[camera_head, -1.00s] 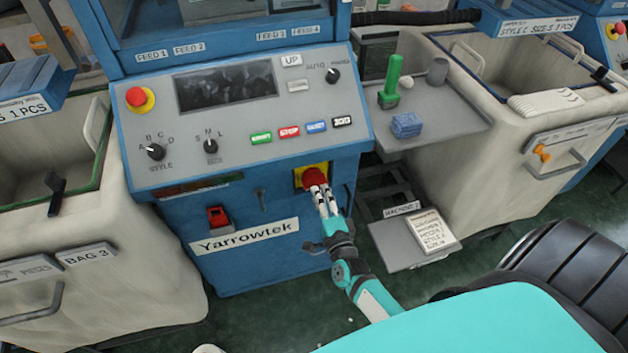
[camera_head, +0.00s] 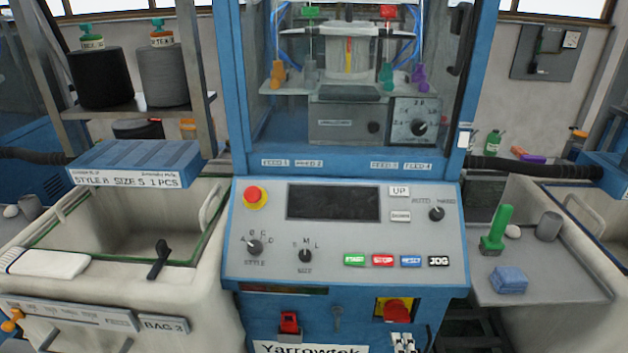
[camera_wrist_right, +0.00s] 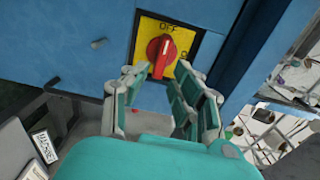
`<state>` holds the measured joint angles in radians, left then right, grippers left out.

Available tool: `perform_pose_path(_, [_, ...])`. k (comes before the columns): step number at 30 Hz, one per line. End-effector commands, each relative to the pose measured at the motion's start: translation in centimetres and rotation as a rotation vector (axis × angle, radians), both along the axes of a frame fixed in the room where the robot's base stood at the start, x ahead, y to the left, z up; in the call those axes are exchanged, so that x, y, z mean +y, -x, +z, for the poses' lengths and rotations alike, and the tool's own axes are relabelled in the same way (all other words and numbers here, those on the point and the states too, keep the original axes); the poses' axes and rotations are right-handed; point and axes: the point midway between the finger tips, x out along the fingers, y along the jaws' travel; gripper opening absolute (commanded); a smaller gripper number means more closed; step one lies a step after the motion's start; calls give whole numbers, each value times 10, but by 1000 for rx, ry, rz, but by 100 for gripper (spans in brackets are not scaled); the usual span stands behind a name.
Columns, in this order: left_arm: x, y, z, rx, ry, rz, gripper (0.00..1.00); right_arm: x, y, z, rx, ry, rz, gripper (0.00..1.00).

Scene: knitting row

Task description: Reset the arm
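My right gripper (camera_head: 403,341) is at the bottom edge of the head view, just below a red rotary switch (camera_head: 397,309) on a yellow plate. In the right wrist view the gripper (camera_wrist_right: 160,78) has its two fingers apart, with the red switch (camera_wrist_right: 161,56) between and just beyond the tips. Nothing shows gripped. The switch's white mark points up, towards the word OFF on the yellow plate (camera_wrist_right: 147,30). Most of my right arm is below the head view. My left gripper is not in view.
The blue machine's control panel (camera_head: 345,232) is above the switch, with a red emergency button (camera_head: 253,197). A grey shelf (camera_head: 550,292) at right holds a green tool (camera_head: 496,231) and blue cloth (camera_head: 509,280). A cream bin (camera_head: 120,285) stands at left.

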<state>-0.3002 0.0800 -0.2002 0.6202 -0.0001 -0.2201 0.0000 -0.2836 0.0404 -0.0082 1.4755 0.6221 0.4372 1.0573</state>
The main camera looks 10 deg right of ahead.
Motion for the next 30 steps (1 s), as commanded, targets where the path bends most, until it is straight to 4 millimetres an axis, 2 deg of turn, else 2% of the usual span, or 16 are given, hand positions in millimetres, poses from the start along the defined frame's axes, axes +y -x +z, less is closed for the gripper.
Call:
perform_pose_path(2, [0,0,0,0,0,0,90,6,4,-17,51,39,22,27])
perform_pose_path(4, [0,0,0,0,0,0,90,15,11,-45,138,115,66,27])
perform_pose_path(5, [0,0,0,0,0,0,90,21,16,-61,187,159,92,27])
perform_pose_path(8, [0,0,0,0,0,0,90,40,43,-124,378,338,213,27])
perform_pose_path(9, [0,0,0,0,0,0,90,47,58,-150,458,416,273,27])
perform_pose_path(11, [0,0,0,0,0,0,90,56,84,-188,572,532,369,27])
perform_pose_path(12, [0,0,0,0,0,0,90,61,104,-212,644,608,439,27])
perform_pose_path(14, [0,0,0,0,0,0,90,67,136,-245,746,717,546,27])
perform_pose_path(15, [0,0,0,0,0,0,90,70,158,-266,809,788,624,27])
perform_pose_path(17, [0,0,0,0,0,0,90,72,195,-293,899,893,747,27])
perform_pose_path(18, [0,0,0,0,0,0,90,72,221,-310,955,960,834,27])
perform_pose_path(21, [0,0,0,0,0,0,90,69,283,-342,1068,1106,1048,27])
perform_pose_path(24, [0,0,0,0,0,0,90,63,336,-362,1145,1216,1237,27])
perform_pose_path(27, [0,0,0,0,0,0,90,56,373,-371,1188,1289,1376,27])
perform_pose_path(30, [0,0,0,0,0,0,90,52,393,-375,1207,1326,1454,27])
